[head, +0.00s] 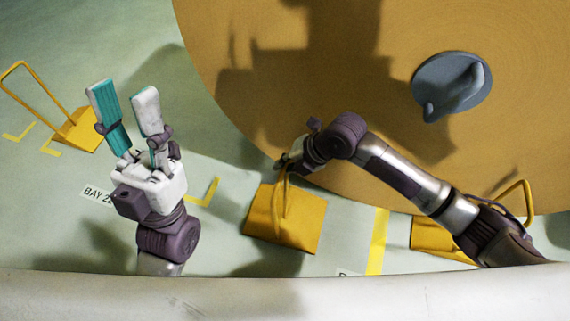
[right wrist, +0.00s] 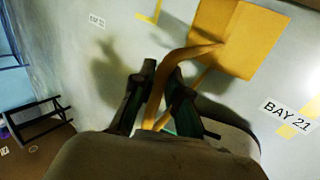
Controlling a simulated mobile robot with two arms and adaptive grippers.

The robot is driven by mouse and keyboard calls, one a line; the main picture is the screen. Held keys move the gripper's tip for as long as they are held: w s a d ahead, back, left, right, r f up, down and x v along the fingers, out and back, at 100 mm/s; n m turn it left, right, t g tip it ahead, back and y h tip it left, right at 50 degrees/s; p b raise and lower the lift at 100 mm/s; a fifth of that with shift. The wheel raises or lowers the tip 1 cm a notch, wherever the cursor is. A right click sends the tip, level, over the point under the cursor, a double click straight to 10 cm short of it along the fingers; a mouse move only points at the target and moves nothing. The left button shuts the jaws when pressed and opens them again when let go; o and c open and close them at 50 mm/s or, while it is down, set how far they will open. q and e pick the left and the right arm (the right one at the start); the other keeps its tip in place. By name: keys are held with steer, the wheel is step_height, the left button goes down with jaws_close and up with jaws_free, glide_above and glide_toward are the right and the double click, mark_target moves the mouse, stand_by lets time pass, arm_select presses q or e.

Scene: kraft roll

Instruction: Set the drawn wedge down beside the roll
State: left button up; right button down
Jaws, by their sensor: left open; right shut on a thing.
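The large brown kraft roll (head: 290,60) fills the upper right of the head view, with a grey plug (head: 452,84) in its face. My right gripper (head: 285,164) is shut on the looped handle of a yellow wedge (head: 288,220), in front of the roll's lower edge. In the right wrist view the fingers (right wrist: 160,95) close around the handle, and the wedge body (right wrist: 238,38) lies beyond them. I cannot tell whether this wedge touches the floor. My left gripper (head: 125,115) is open and empty, left of the roll.
Another yellow wedge (head: 78,131) with a handle stands at the far left, and one (head: 432,238) at the right by the roll, partly behind my right arm. Yellow floor marks (head: 378,240) and a bay label (head: 98,194) show. Floor between the left wedge and roll looks clear.

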steer(key=shift+s+d+f, duration=0.15)
steer(key=shift+d+f, duration=0.05)
steer(key=shift+f, duration=0.2)
steer(key=shift+s+d+f, duration=0.1)
steer(key=shift+d+f, duration=0.1)
steer(key=shift+f, duration=0.2)
steer(key=c, duration=1.1)
jaws_free()
steer(key=v, duration=1.2)
steer(key=shift+r, duration=0.25)
